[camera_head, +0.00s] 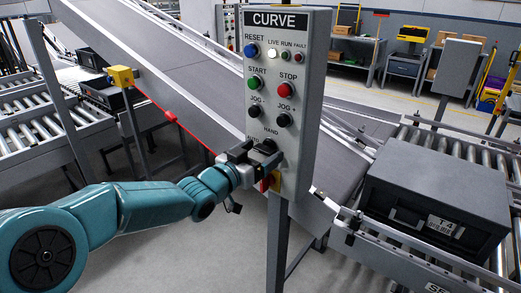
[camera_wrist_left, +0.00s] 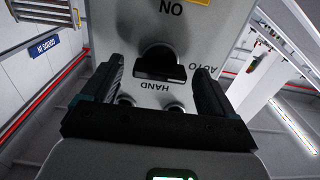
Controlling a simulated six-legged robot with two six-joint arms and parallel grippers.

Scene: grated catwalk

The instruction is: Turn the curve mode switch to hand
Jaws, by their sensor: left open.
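The grey CURVE control panel (camera_head: 313,95) stands on a post in the middle of the head view. Its black mode switch (camera_head: 267,146) sits low on the face, below the AUTO and HAND labels, partly hidden by my gripper. My left gripper (camera_head: 254,157) is at the switch, coming from the left. In the left wrist view the panel is upside down, and the switch (camera_wrist_left: 160,63) lies between the two open fingers of my left gripper (camera_wrist_left: 158,75), with gaps on both sides. I cannot tell which label the switch points to. My right gripper is not in view.
A START button (camera_head: 253,84), a red STOP button (camera_head: 284,89) and black jog buttons sit above the switch. A red-and-yellow part (camera_head: 272,181) is just below it. A dark tote (camera_head: 432,205) stands on the right conveyor. An inclined belt passes behind the panel.

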